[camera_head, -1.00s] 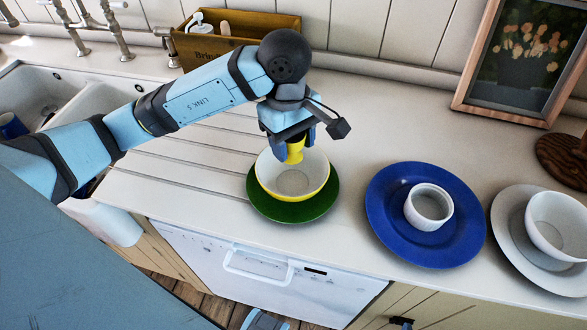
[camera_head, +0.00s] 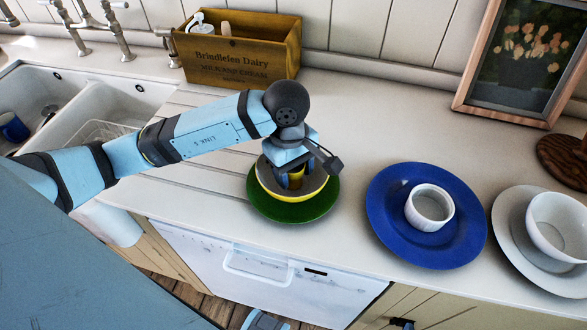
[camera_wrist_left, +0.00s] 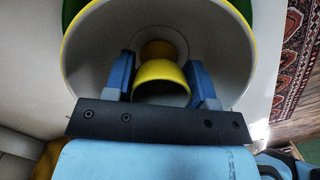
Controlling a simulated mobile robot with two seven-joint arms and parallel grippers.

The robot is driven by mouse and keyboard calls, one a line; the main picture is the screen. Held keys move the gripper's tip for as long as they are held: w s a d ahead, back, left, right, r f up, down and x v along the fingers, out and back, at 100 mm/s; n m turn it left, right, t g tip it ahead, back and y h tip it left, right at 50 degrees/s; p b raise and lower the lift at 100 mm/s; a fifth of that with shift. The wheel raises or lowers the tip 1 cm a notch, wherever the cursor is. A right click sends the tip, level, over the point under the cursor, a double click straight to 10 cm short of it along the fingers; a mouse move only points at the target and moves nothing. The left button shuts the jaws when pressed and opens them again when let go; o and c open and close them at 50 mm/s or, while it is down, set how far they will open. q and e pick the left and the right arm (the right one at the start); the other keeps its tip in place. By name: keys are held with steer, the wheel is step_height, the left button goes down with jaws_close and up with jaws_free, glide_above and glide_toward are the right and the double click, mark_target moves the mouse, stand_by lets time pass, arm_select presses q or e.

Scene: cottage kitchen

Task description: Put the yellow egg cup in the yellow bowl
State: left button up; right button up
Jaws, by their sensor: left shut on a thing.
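The yellow egg cup (camera_head: 297,180) is between the fingers of my left gripper (camera_head: 292,181), inside the yellow bowl (camera_head: 322,190). The bowl is yellow outside and pale inside, and it sits on a green plate (camera_head: 290,212). In the left wrist view the egg cup (camera_wrist_left: 162,82) shows between the two blue fingers (camera_wrist_left: 162,85), which are shut on it. The bowl (camera_wrist_left: 85,50) surrounds it there. Whether the egg cup touches the bowl's bottom is hard to tell.
To the right are a blue plate (camera_head: 385,222) with a white ramekin (camera_head: 430,207) and a grey plate (camera_head: 510,245) with a white bowl (camera_head: 558,228). A wooden crate (camera_head: 240,50) stands behind. A sink (camera_head: 105,98) lies left.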

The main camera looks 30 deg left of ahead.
arm_select(q)
steer(key=shift+f, duration=0.25)
steer(key=o, duration=1)
steer(key=shift+r, duration=0.15)
steer(key=shift+r+p, duration=0.25)
steer(key=shift+p, duration=0.1)
steer(key=r, duration=0.4)
steer(key=a+r, duration=0.1)
steer(key=r, duration=0.7)
steer(key=shift+w+a, duration=0.15)
steer(key=shift+w, duration=0.15)
steer(key=shift+f, duration=0.1)
